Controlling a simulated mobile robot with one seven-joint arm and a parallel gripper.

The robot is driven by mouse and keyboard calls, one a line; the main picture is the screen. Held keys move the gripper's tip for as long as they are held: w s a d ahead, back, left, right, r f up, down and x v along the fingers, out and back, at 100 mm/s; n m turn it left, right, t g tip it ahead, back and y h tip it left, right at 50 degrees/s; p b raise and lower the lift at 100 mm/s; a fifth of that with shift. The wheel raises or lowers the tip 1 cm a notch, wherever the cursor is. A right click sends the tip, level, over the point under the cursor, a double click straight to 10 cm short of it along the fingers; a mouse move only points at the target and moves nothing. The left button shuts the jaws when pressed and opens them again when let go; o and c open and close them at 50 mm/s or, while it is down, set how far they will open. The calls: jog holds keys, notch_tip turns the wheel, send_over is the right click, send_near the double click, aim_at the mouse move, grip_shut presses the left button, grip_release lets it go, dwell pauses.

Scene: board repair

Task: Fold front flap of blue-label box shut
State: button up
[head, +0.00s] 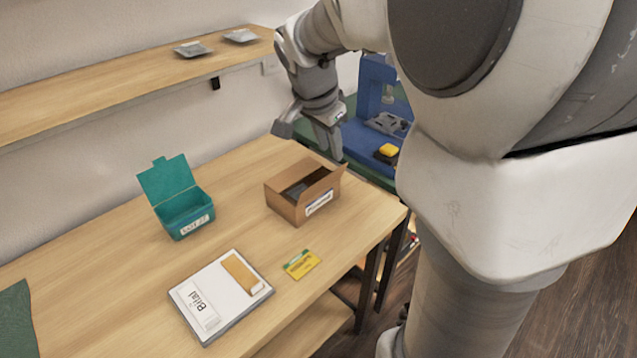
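The brown cardboard box (283,205) stands upright on the wooden table near its right end. A white label with blue marking (319,203) is on its side facing the lower right. The box top is open, and something dark lies inside. A cardboard flap (322,186) stands up and leans outward above the labelled side. My gripper (310,143) hangs above and behind the box, apart from it. Its two fingers are spread, and nothing shows between them.
A teal open-lidded box (184,214) stands left of the cardboard box. A white clipboard-like pad (218,300) and a yellow-green card (301,264) lie in front. A wooden shelf (120,88) runs along the wall. A blue machine (366,142) stands behind on the right.

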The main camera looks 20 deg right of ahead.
aim_at(325, 178)
jog(key=w+f+b, duration=0.1)
jog(key=w+f, duration=0.1)
jog(key=f, duration=0.2)
jog(key=w+d+f+t+b, duration=0.1)
jog(key=w+f+b, duration=0.1)
jog(key=f, duration=0.3)
jog(key=w+d+f+t+b, duration=0.1)
jog(key=f+b, duration=0.1)
jog(key=f, duration=0.2)
jog(key=shift+w+f+y, duration=0.2)
jog(key=shift+w+y, duration=0.1)
jog(key=shift+w, duration=0.1)
grip_shut()
dwell(1.2)
